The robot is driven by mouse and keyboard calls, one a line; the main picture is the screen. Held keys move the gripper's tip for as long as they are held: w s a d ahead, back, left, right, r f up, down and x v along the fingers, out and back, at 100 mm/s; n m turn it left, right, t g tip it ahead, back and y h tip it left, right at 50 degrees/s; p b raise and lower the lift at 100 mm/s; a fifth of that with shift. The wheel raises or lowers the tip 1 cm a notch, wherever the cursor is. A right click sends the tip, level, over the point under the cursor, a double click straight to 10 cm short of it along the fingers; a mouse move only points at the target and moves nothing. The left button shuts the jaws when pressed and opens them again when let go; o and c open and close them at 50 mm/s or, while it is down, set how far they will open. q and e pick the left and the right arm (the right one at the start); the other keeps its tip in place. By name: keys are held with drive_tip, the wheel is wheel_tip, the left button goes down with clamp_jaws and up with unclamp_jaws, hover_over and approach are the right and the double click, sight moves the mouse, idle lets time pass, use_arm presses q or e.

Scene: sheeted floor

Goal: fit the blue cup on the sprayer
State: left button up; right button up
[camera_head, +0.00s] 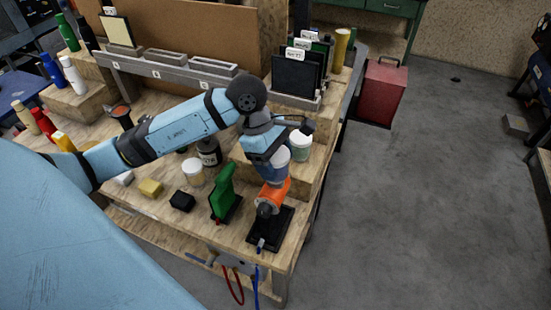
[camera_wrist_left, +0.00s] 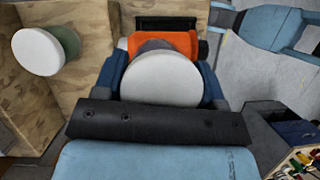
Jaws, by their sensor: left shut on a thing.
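The orange sprayer (camera_head: 273,193) sits in a black stand (camera_head: 271,231) at the front right corner of the wooden bench. My left gripper (camera_head: 268,160) is directly above it, shut on the blue cup (camera_head: 274,171). In the left wrist view the cup's round white lid (camera_wrist_left: 161,79) lies between the two dark blue fingers, with the orange sprayer (camera_wrist_left: 160,42) just beyond it. The cup appears lined up over the sprayer's upper end. The fingers hide much of its side, and I cannot tell whether it touches or is seated.
A white-lidded pale green cup (camera_head: 300,148) stands on the wooden step close to the gripper. A green holder (camera_head: 223,194) is left of the sprayer, with a black block (camera_head: 182,201) and a white-lidded jar (camera_head: 193,173) farther left. Open floor (camera_head: 400,220) lies right of the bench.

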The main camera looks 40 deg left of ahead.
idle(0.5)
use_arm(q)
drive_tip(key=shift+f+b, duration=0.45)
drive_tip(key=shift+b, duration=1.4)
idle(1.7)
idle(0.4)
drive_tip(key=o, duration=1.2)
drive_tip(key=shift+c, duration=0.2)
drive_tip(key=shift+r, duration=0.1)
drive_tip(key=shift+r+p, duration=1.85)
drive_tip(key=shift+r, duration=2.05)
clamp_jaws()
